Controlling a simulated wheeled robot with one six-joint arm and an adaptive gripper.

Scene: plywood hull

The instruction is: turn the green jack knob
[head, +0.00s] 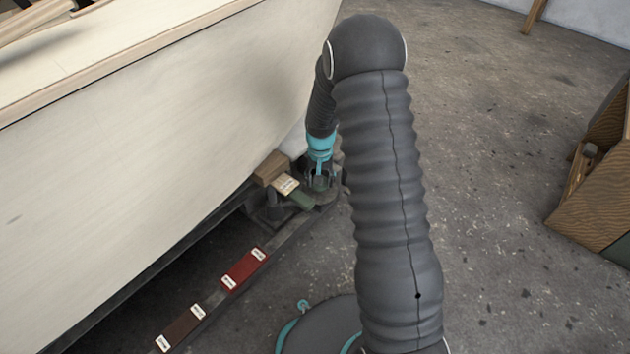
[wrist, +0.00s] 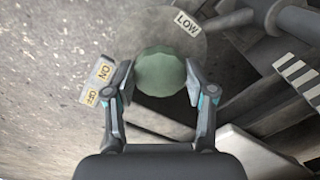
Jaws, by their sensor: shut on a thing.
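The green jack knob (wrist: 160,72) is a pale green, faceted round knob in the middle of the wrist view. My gripper (wrist: 158,82) has one finger on each side of it and is shut on it. A grey round plate with a "LOW" label lies behind the knob. In the head view my gripper (head: 320,180) points down beside the hull's lower end; the knob is hidden there by the gripper.
The pale plywood hull (head: 150,130) fills the left. Below it a dark rail carries a red block (head: 244,269) and a brown block (head: 184,328) with labels. A wooden block (head: 271,168) sits by my gripper. A wooden cabinet (head: 600,185) stands right; concrete floor between is open.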

